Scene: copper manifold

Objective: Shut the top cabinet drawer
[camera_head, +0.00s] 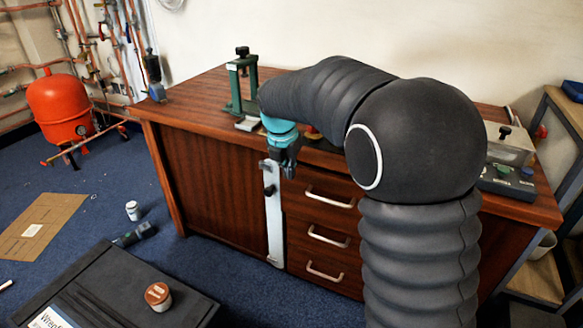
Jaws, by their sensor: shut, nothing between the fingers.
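The wooden cabinet (205,165) stands against the wall with three drawers on its right side. The top drawer (300,185) has a pale bar handle (330,198); I cannot tell for certain how far it stands out from the front. My gripper (281,172) is shut and empty, pointing down at the cabinet's front edge, near the upper left corner of the top drawer. Whether it touches the drawer is unclear. My dark arm hides the right part of the cabinet and some of its top.
A pale upright bar (273,220) is left of the drawers. A green clamp stand (240,85) and a grey device (508,182) are on the cabinet top. A shelf (558,130) is at right. A dark case (110,290) with a copper-lidded jar (158,296) is in front.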

